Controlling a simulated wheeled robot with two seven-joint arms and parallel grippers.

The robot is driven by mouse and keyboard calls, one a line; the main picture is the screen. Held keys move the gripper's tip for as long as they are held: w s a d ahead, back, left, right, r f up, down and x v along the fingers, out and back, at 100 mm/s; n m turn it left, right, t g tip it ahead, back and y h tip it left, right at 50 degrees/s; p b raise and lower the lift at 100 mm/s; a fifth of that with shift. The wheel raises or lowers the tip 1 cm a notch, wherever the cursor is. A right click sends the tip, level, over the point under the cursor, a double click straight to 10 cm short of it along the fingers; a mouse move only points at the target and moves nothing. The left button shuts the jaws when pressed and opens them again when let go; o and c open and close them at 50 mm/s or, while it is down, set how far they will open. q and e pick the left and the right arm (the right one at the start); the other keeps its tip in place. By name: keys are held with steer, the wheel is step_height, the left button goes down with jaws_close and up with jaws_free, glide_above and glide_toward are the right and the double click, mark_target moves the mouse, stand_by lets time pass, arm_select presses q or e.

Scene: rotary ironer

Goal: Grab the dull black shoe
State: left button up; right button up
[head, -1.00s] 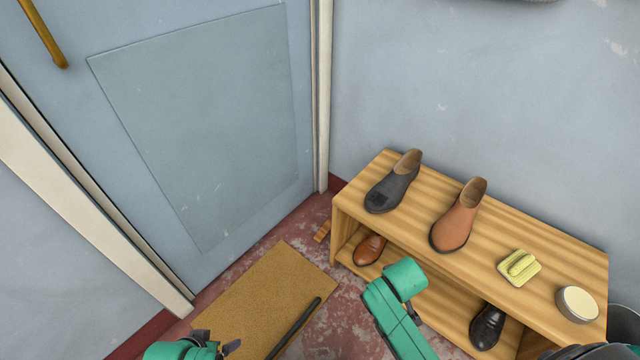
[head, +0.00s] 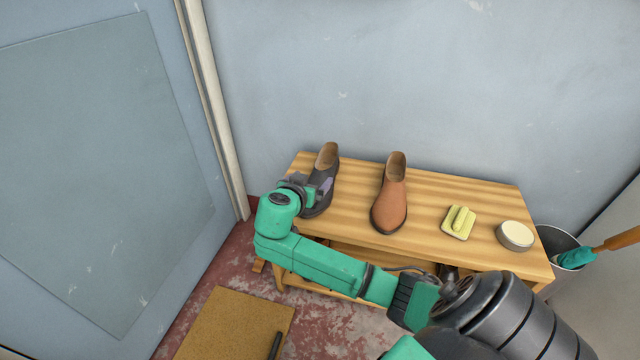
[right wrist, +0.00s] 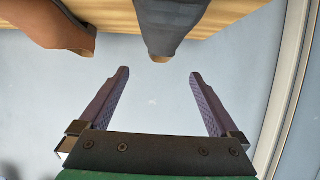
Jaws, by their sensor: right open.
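The dull black shoe (head: 325,172) stands upright at the left end of the shelf's wooden top, toe toward me; my right gripper hides part of its side. My right gripper (head: 318,190) is beside the shoe in the head view, at the shelf's front left. In the right wrist view my right gripper (right wrist: 161,72) has its purple fingers wide apart with nothing between them. The dark shoe (right wrist: 172,25) shows there just past the fingertips, roughly in line with the gap. I cannot tell whether a finger touches it. My left gripper is out of view.
A brown shoe (head: 390,200) stands right of the black one on the shelf top (head: 430,190). Further right are a yellow brush-like item (head: 459,222) and a round tin (head: 515,235). A bucket (head: 560,245) stands beyond the right end. A mat (head: 230,325) lies on the floor.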

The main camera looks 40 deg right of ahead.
mark_target(320, 177)
steer(key=b+x, duration=0.3)
steer(key=x, duration=0.6)
steer(key=shift+w+f, duration=0.1)
steer(key=shift+w, duration=0.15)
steer(key=shift+w+d, duration=0.15)
steer(key=shift+d, duration=0.1)
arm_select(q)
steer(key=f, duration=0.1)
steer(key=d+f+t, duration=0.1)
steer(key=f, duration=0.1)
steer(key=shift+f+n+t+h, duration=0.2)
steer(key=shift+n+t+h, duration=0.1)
arm_select(e)
jaws_close()
